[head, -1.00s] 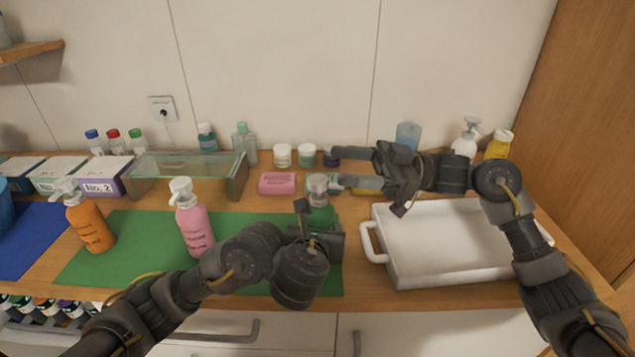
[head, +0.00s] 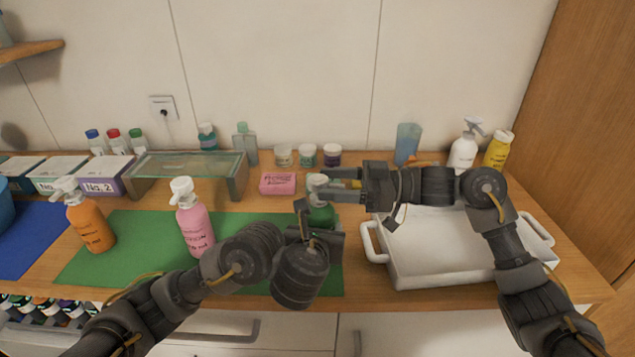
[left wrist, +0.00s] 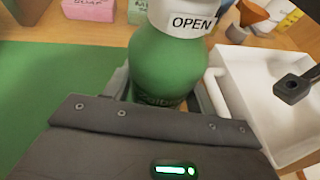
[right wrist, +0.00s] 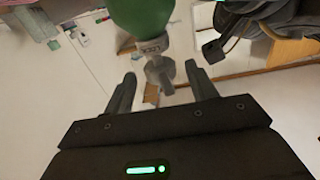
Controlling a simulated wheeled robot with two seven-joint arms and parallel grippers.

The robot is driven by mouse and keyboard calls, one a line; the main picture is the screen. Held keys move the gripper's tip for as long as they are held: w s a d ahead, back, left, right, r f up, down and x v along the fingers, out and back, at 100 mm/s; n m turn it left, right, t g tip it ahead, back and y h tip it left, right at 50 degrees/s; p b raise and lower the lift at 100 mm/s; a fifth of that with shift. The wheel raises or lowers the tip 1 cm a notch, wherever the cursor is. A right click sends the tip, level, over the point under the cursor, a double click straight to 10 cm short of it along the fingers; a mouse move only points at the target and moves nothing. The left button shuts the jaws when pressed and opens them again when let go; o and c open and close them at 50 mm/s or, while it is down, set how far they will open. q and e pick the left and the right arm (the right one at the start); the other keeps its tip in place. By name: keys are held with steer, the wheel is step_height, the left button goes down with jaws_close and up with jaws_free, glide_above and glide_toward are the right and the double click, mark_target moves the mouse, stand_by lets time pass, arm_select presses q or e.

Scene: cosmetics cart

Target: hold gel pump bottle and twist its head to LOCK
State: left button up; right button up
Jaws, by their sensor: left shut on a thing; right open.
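The green gel pump bottle (head: 320,216) stands upright near the right edge of the green mat (head: 130,252). My left gripper (head: 318,236) is shut around its body; the left wrist view shows the green body (left wrist: 166,65) between the fingers, under a white collar (left wrist: 185,18) reading OPEN. My right gripper (head: 330,184) is open at the height of the pump head (head: 316,181). In the right wrist view, the grey pump head (right wrist: 160,70) lies ahead of and between the open fingers (right wrist: 162,88), and LOCK shows on its collar. I cannot tell whether a finger touches it.
A white tray (head: 377,248) lies to the right under my right arm. A pink bottle (head: 194,225) and an orange bottle (head: 91,225) stand left. A pink soap box (head: 278,183) and small jars (head: 307,155) sit behind the bottle.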

mark_target(319, 183)
steer(key=shift+a, duration=1.55)
steer(key=shift+w, duration=0.1)
steer(key=c, duration=1)
steer(key=shift+n+g, duration=1.4)
steer(key=shift+g, duration=0.9)
arm_select(q)
steer(key=shift+d, duration=0.1)
arm_select(e)
steer(key=o, duration=1)
